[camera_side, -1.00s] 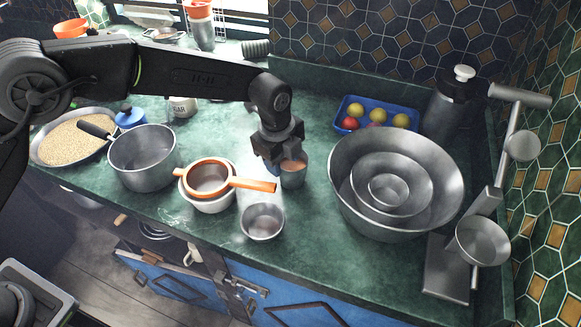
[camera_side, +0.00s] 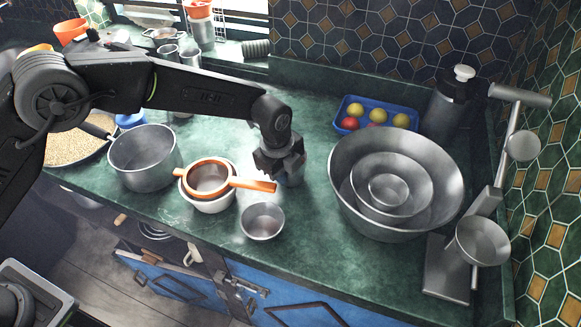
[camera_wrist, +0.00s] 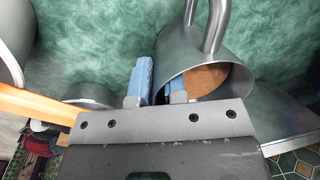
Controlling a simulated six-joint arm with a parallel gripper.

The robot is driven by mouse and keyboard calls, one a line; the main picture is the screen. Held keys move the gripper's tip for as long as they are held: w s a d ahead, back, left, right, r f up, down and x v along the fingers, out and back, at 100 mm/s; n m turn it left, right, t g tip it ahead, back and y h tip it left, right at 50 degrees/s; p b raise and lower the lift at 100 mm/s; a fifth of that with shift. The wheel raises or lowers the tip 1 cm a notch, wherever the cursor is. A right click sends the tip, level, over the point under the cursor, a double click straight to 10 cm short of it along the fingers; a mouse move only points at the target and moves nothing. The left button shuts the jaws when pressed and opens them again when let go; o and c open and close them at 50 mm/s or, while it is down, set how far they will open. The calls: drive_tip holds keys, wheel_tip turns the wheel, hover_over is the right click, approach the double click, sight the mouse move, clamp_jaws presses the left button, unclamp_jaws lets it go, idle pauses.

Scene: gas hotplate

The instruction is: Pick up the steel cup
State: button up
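In the wrist view a steel cup (camera_wrist: 190,75) with a looped handle at the top shows its rim, with something brown inside. In the side view the cup (camera_side: 295,178) is mostly hidden behind my gripper (camera_side: 278,172), low over the counter.
A large nest of steel bowls (camera_side: 345,200) is at the right, with a blue fruit tray (camera_side: 375,106) behind. A steel pot (camera_side: 143,165) stands left.

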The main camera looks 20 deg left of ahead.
clamp_jaws()
drive_tip(key=shift+r, duration=0.6)
wheel_tip(320, 180, up, 3)
drive_tip(key=shift+f, duration=0.15)
drive_tip(key=a+r, duration=0.7)
drive_tip(key=a, duration=0.5)
drive_tip(key=s+a+f+m+t+y, duration=0.2)
drive_tip(key=s+a+m+t+y, duration=0.1)
drive_tip(key=a+m, duration=0.6)
drive_tip(key=shift+s+a+t, duration=0.15)
drive_tip(key=shift+s+t, duration=0.35)
drive_tip(key=shift+s, duration=0.3)
drive_tip(key=shift+f+m+y, duration=0.2)
drive_tip(key=shift+m+y, duration=0.1)
drive_tip(key=shift+y, duration=0.1)
